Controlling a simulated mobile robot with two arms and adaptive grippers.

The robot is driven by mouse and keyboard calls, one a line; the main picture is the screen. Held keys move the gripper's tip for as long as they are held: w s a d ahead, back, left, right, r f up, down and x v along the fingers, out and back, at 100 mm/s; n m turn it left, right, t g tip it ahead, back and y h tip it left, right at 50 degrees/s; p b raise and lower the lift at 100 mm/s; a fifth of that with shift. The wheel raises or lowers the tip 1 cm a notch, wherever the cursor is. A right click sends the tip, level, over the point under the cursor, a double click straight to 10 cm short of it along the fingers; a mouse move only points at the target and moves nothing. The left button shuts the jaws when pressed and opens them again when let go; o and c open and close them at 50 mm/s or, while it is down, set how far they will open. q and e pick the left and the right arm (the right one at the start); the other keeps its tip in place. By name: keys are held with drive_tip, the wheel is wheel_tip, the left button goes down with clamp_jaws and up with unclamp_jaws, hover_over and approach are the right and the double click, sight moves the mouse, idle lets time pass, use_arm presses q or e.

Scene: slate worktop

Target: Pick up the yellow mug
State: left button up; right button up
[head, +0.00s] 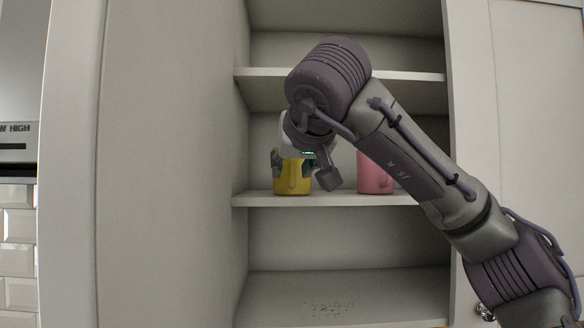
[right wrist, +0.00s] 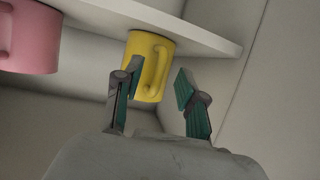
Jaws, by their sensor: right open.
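The yellow mug (head: 293,186) stands upright on the middle shelf of an open cabinet, toward its left side. My right gripper (head: 293,165) is in front of the mug and covers much of its upper part in the head view. In the right wrist view, which looks upside down, the yellow mug (right wrist: 149,52) shows with its handle facing the camera. The open fingers of the right gripper (right wrist: 159,72) point at the mug, one to each side of its handle. I cannot tell whether they touch it. My left gripper is not in view.
A pink mug (head: 374,180) stands on the same shelf (head: 330,199) to the right, partly behind my right arm. It also shows in the right wrist view (right wrist: 32,40). Another shelf (head: 268,75) is above. The cabinet's left wall (head: 190,160) is close to the yellow mug.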

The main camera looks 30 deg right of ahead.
drive_tip(key=shift+x, duration=1.15)
drive_tip(key=shift+s, duration=0.2)
drive_tip(key=c, duration=0.3)
clamp_jaws()
